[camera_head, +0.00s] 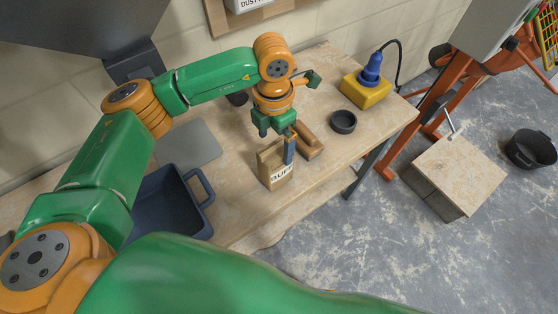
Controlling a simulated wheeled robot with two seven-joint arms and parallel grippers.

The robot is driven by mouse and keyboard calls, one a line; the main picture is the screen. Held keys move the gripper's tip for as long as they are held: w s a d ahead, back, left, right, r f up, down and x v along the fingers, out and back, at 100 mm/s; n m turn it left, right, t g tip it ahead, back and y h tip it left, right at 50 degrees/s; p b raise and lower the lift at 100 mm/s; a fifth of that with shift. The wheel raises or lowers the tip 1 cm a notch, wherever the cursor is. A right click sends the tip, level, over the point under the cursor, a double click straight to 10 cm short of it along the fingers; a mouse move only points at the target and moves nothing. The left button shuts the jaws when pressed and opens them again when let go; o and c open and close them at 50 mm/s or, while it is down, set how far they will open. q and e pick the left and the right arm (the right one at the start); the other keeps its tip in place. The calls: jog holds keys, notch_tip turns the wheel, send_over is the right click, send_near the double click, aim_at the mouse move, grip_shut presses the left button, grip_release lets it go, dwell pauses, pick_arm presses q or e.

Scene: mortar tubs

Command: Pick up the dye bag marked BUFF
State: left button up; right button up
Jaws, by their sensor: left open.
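The dye bag marked BUFF (276,176) is a small tan bag standing upright on the wooden bench near its front edge. Its label faces me, partly covered by a finger. My left gripper (277,141) points down at the bag from above and behind. Its jaws are open, with one finger in front of the bag's upper right part. I cannot tell whether the finger touches the bag. My right gripper does not show.
A dark round dish (343,122) and a yellow box with a blue plug (366,89) stand farther right. A dark blue tub (165,205) is left of the bag. Bare bench (375,130) shows at the right.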

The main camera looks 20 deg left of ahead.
aim_at(275, 152)
pick_arm(q)
jog(key=f+p, duration=0.1)
jog(key=s+f+p, duration=0.1)
jog(key=f+p, duration=0.1)
jog(key=shift+s+d, duration=0.2)
notch_tip(275, 152, down, 3)
jog(key=shift+w+f, duration=0.2)
jog(key=shift+f, duration=0.25)
jog(key=shift+r, duration=0.1)
jog(key=c, duration=0.8)
grip_shut()
